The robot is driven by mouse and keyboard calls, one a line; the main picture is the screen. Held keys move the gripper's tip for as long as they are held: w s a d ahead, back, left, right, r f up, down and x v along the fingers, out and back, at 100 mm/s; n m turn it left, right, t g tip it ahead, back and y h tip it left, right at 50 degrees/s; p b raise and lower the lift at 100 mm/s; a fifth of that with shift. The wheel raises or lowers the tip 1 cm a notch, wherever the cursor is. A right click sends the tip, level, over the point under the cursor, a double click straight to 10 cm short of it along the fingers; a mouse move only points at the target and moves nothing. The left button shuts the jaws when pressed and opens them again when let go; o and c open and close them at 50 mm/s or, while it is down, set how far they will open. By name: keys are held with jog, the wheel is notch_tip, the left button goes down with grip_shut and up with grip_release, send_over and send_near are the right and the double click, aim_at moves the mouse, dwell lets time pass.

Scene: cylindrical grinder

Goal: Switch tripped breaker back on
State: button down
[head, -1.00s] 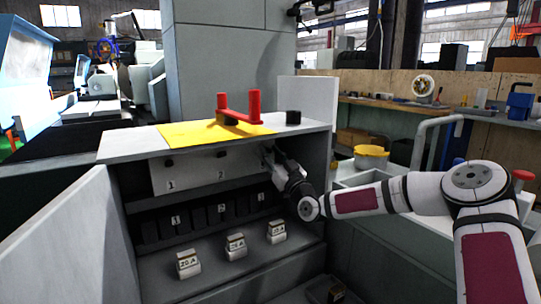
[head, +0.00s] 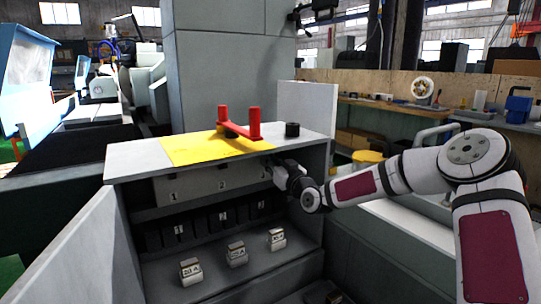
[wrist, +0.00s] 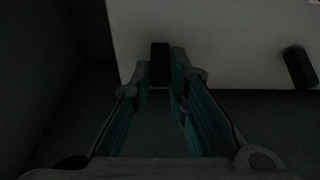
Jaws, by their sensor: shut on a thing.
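The pale breaker panel (head: 195,187) is inside the open cabinet, under its top. Labels 1 and 2 show on it; its right end is behind my gripper (head: 269,168). In the wrist view the panel is a pale plate (wrist: 225,50). My gripper (wrist: 160,78) is shut on a black breaker lever (wrist: 160,60), with a finger on each side. Another black lever (wrist: 300,68) stands apart at the right of that view. In the head view the levers are hidden by the cabinet top and the gripper. I cannot tell the held lever's on or off position.
The cabinet top (head: 135,160) overhangs the panel and carries a yellow mat (head: 195,150), a red handle piece (head: 238,130) and a black knob (head: 292,129). Below are black fuse slots and blocks marked 20 A (head: 190,271). The open door (head: 75,245) is at the left.

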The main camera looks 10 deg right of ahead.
jog(key=shift+a+r+g+p, duration=0.1)
jog(key=shift+r+g+p, duration=0.25)
jog(key=shift+g+p, duration=0.35)
jog(key=shift+w, duration=0.1)
jog(key=c, duration=1.6)
grip_release()
jog(key=shift+o, duration=0.2)
jog(key=shift+f, duration=0.1)
jog(key=v, duration=1.2)
jog(key=shift+a+f, duration=0.1)
jog(key=shift+a, duration=0.05)
